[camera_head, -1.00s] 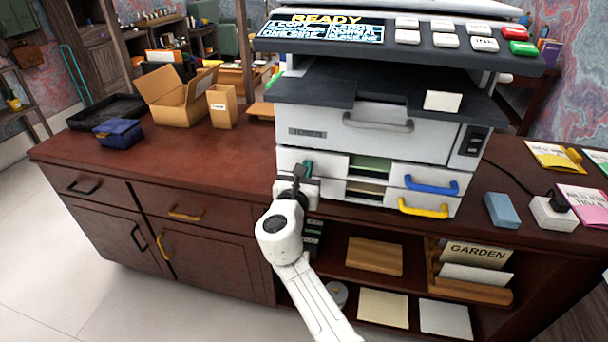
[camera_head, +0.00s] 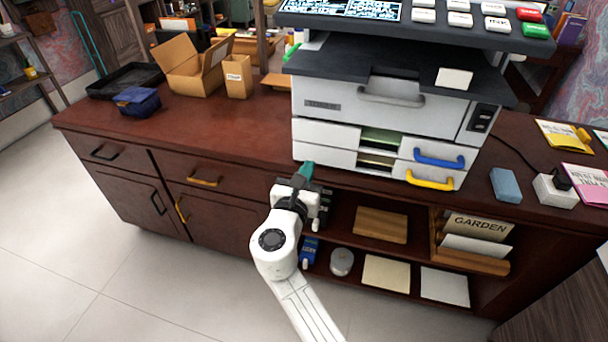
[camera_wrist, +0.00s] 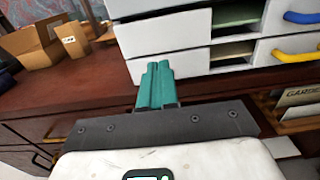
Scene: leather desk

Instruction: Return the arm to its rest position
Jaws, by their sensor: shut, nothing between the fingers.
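My gripper (camera_head: 306,171) is in front of the cabinet's front edge, just below the left end of the printer's lower drawers. Its teal fingers are closed together and hold nothing. In the wrist view the teal fingers (camera_wrist: 157,86) point forward, with the white drawer front behind them and the dark red top beside them. My white arm reaches up from the bottom of the head view to the gripper.
The large printer (camera_head: 385,110) stands on the cabinet top (camera_head: 225,135), with a blue handle (camera_head: 438,160) and a yellow handle (camera_head: 430,182). An open cardboard box (camera_head: 190,70) is at the back left. The tiled floor (camera_head: 150,285) at the left is clear.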

